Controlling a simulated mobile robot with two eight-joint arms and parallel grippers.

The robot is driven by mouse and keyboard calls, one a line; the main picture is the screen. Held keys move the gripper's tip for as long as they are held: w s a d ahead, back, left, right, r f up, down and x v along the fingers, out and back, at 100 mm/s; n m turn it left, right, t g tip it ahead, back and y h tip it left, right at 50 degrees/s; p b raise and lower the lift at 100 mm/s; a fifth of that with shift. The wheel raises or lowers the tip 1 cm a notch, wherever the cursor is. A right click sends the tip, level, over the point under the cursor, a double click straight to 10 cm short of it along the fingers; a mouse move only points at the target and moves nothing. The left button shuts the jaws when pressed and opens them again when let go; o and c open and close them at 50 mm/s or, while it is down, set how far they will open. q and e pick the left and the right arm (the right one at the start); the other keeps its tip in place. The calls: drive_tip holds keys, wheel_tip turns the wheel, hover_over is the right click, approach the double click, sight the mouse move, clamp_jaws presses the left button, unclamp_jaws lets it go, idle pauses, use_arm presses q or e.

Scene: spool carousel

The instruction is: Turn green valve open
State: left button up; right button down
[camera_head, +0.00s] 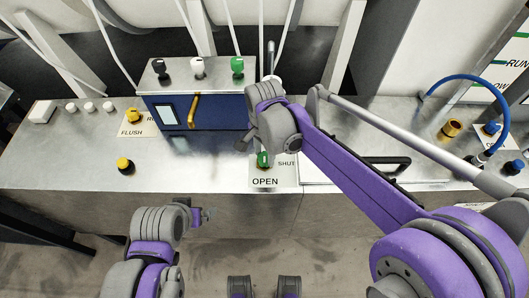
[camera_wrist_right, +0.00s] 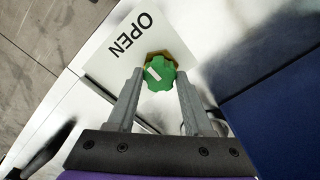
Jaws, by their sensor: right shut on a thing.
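The green valve (camera_head: 263,160) is a small green knob on a white plate (camera_head: 272,180) on the steel counter. The plate reads OPEN in front of the knob and SHUT to its right. In the right wrist view the green valve (camera_wrist_right: 160,74) has a white stripe on its upper-left part and a brass-coloured base behind it. My right gripper (camera_wrist_right: 160,76) is shut on the knob, one finger on each side. In the head view my right gripper (camera_head: 262,150) comes down over it and hides part of it. My left gripper (camera_head: 204,216) hangs before the counter's front edge, apart from everything; its jaws are unclear.
A blue box (camera_head: 222,112) with a yellow handle and black, white and green knobs on top stands behind left. A yellow FLUSH knob (camera_head: 134,116) and another yellow knob (camera_head: 124,165) are left. A dark handle (camera_head: 386,165) and blue hose (camera_head: 470,78) are right.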

sight(265, 156)
drive_tip(key=shift+c, duration=1.5)
unclamp_jaws()
wheel_tip(265, 156, up, 11)
drive_tip(key=shift+p, duration=0.35)
drive_tip(key=s+d+f+n+t, duration=0.2)
drive_tip(key=s+d+f+n, duration=0.2)
drive_tip(key=s+d, duration=0.3)
drive_tip(key=s+d+f+n+t+p, duration=0.1)
drive_tip(key=s+d+f+n+t, duration=0.2)
drive_tip(key=s+d+f+n, duration=0.2)
drive_tip(key=s+d, duration=0.3)
drive_tip(key=d, duration=0.2)
drive_tip(key=shift+s+d+f, duration=0.3)
drive_tip(key=shift+d, duration=0.05)
